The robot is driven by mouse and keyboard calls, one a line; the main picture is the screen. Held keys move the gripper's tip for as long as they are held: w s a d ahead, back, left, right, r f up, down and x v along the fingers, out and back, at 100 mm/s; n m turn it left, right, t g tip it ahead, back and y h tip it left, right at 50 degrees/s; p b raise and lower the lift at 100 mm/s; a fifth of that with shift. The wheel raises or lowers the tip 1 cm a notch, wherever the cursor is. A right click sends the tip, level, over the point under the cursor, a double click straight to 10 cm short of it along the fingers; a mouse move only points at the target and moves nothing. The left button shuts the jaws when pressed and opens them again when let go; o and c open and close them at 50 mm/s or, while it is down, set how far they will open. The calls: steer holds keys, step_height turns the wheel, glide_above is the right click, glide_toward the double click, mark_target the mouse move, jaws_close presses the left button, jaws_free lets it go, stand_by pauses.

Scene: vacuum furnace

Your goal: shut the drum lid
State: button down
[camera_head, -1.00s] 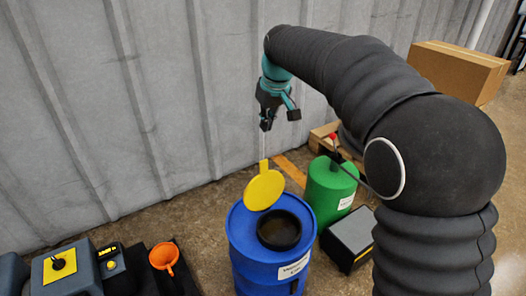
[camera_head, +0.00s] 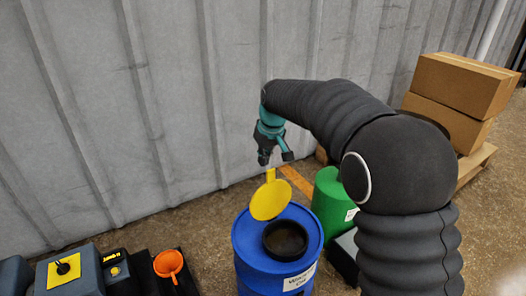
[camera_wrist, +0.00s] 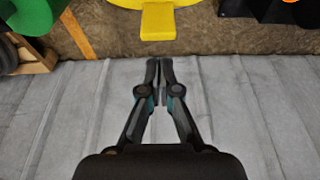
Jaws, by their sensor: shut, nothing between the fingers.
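The blue drum (camera_head: 246,246) stands on the floor with its dark round opening (camera_head: 285,240) uncovered. Its yellow lid (camera_head: 270,200) is tilted up at the back of the opening, with a yellow tab (camera_head: 271,174) at its top. My gripper (camera_head: 264,162) is just above and slightly left of the tab, with no visible contact. In the wrist view, my gripper (camera_wrist: 160,68) has its fingers together and empty. The yellow tab (camera_wrist: 158,22) shows there just beyond the fingertips, with part of the lid at the top edge.
A green drum (camera_head: 328,206) stands right of the blue one, beside a dark box (camera_head: 345,256). An orange funnel (camera_head: 168,264) and dark equipment (camera_head: 72,272) are at lower left. A corrugated wall (camera_head: 120,120) rises close behind. Cardboard boxes (camera_head: 462,82) stand at right.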

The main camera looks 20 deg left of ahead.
steer(key=shift+s+d, duration=0.75)
steer(key=shift+d, duration=0.15)
